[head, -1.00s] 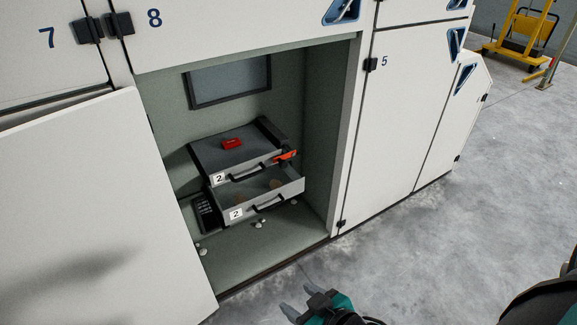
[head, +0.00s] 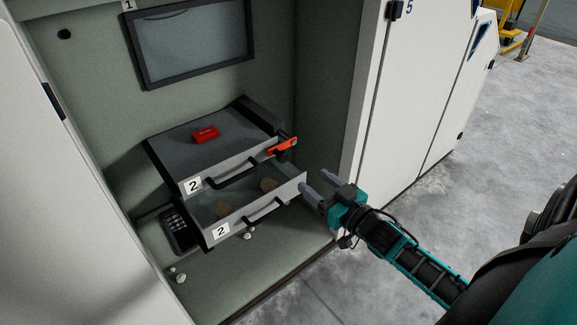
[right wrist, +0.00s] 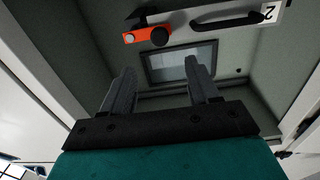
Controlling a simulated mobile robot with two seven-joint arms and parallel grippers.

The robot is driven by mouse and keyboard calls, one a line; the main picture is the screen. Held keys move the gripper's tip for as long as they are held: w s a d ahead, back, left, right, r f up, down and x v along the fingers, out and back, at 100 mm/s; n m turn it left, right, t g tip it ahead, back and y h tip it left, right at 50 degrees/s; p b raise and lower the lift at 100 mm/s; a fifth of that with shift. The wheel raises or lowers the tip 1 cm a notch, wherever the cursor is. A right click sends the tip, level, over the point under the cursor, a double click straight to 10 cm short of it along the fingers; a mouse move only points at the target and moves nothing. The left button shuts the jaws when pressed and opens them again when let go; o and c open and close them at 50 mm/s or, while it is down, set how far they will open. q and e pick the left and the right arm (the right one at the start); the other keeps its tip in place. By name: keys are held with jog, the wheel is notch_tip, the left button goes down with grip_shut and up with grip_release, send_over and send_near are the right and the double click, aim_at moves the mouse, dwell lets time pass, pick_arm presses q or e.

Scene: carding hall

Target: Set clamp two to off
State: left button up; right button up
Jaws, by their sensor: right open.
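The orange-red lever of clamp two (head: 283,146) sits at the right end of the upper grey drawer (head: 225,176), which bears a label 2. The lever also shows at the top of the right wrist view (right wrist: 147,33), beside a round black knob (right wrist: 161,36). My right gripper (head: 316,181) is open and empty, in front of the cabinet opening, below and to the right of the lever and apart from it. Its two fingers show spread in the right wrist view (right wrist: 160,68). My left gripper is not in view.
A lower open drawer (head: 228,221), also labelled 2, holds brown lumps. A red box (head: 206,134) lies on top of the unit. A black keypad (head: 180,231) stands at left. The open door (head: 45,190) and cabinet's right side (head: 362,110) border the opening.

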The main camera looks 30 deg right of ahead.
aim_at(285, 158)
jog(key=w+b, duration=0.1)
jog(key=w, duration=0.5)
jog(key=w+b, duration=0.1)
jog(key=w, duration=0.2)
jog(key=shift+w+a+b, duration=0.1)
jog(key=shift+a+b, duration=0.2)
jog(key=shift+a, duration=0.1)
jog(key=shift+w, duration=0.85)
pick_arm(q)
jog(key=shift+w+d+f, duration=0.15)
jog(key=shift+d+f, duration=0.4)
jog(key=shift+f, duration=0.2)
pick_arm(e)
jog(key=shift+c, duration=0.4)
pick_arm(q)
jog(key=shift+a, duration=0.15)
pick_arm(e)
grip_shut()
